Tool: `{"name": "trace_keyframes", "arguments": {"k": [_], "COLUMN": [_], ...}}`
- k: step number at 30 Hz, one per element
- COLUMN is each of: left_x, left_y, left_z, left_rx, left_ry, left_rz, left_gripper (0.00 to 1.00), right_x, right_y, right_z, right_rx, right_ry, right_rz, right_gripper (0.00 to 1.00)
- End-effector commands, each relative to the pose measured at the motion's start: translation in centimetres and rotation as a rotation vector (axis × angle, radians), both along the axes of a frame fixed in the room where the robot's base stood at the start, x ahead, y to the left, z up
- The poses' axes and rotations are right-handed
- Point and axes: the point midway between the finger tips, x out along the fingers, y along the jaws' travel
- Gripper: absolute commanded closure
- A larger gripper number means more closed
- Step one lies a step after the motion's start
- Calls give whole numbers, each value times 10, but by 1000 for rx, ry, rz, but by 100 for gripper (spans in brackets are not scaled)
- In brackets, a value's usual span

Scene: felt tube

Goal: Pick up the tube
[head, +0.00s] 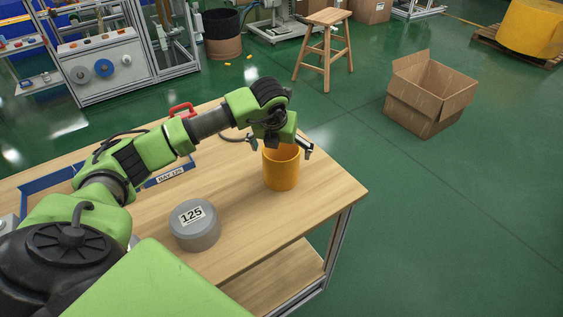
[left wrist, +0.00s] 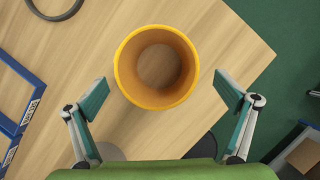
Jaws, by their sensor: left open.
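The tube (head: 281,168) is a yellow-orange hollow cylinder standing upright on the wooden table near its right corner. In the left wrist view the tube (left wrist: 156,67) is seen from above, with its open top and the wood showing through it. My left gripper (head: 281,150) is over the tube, with a finger showing at its right side. In the left wrist view the left gripper (left wrist: 162,95) is open, its teal-padded fingers apart on either side of the tube's lower edge, touching nothing that I can see. My right gripper is not in view.
A grey round canister (head: 194,226) marked 125 stands on the table (head: 330,187) nearer to me. A blue-framed area labelled BAY 125 (head: 170,176) lies to the left. A red-handled object (head: 182,109) is behind my arm. A cardboard box (head: 428,95) and a wooden stool (head: 325,48) stand on the floor.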

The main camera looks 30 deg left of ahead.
Motion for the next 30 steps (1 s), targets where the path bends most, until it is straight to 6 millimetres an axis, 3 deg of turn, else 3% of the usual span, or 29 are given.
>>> {"name": "trace_keyframes", "arguments": {"k": [6, 12, 20, 25, 30], "left_x": [9, 17, 18, 18, 18], "left_y": [7, 9, 10, 10, 10], "left_z": [-22, -43, -45, -45, -45], "left_rx": [0, 0, 1, 0, 1], "left_ry": [5, 3, 2, 2, 1], "left_rz": [2, 0, -1, 0, 0], "left_gripper": [3, 3, 3, 45, 45], "right_x": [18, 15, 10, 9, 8], "right_y": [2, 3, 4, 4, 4], "right_z": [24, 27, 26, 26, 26], "right_rx": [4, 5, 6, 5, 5], "right_ry": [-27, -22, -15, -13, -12], "right_rz": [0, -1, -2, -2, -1], "right_gripper": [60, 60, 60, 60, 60]}}
